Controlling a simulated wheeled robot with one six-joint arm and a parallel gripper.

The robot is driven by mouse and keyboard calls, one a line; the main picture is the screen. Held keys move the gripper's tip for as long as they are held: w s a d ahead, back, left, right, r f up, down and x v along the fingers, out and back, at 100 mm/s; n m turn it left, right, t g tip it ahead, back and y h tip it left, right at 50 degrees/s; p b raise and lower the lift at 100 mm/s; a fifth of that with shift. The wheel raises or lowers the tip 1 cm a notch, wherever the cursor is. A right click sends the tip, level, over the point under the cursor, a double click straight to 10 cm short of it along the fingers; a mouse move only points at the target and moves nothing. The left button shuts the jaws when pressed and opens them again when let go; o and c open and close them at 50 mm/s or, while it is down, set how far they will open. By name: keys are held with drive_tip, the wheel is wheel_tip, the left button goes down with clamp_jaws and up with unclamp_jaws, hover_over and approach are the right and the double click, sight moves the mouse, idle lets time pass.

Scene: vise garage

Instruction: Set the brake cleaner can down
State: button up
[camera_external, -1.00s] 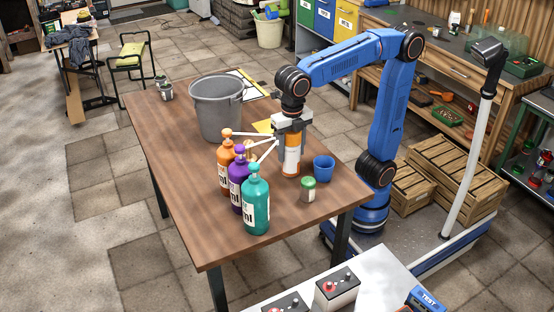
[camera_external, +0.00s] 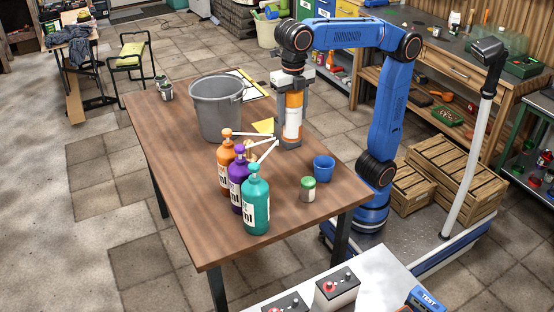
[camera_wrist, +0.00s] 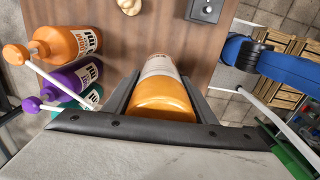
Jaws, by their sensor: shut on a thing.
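The brake cleaner can (camera_external: 291,126), white and orange, stands upright between the fingers of my gripper (camera_external: 293,92). My gripper is shut on its orange upper part, over the table's (camera_external: 200,205) far right side. I cannot tell whether the can's base touches the tabletop or hangs just above it. In the wrist view the can (camera_wrist: 165,98) fills the space between both dark fingers, its orange end nearest the camera.
A grey bucket (camera_external: 216,112) stands left of the can. Orange (camera_external: 225,168), purple (camera_external: 238,185) and teal (camera_external: 256,205) pump bottles stand in front, spouts pointing toward it. The table's front is clear.

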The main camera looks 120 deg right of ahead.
drive_tip(key=w+d+r+n, duration=0.1)
drive_tip(key=w+d, duration=0.4)
drive_tip(key=w, duration=0.6)
drive_tip(key=w+d+n, duration=0.1)
drive_tip(key=w+d, duration=0.5)
drive_tip(key=w, duration=0.5)
drive_tip(key=shift+w+d+f, duration=0.2)
drive_tip(key=shift+w+f, duration=0.15)
drive_tip(key=shift+f, duration=2.2)
drive_tip(key=shift+w+d+f, duration=0.15)
drive_tip(key=shift+w+f, duration=0.15)
drive_tip(key=shift+f, duration=2.2)
drive_tip(key=shift+w+d+f, duration=0.2)
drive_tip(key=shift+w+f, duration=0.15)
drive_tip(key=shift+f, duration=2.2)
drive_tip(key=shift+f, duration=0.1)
drive_tip(key=o, duration=1.2)
drive_tip(key=shift+o, duration=0.4)
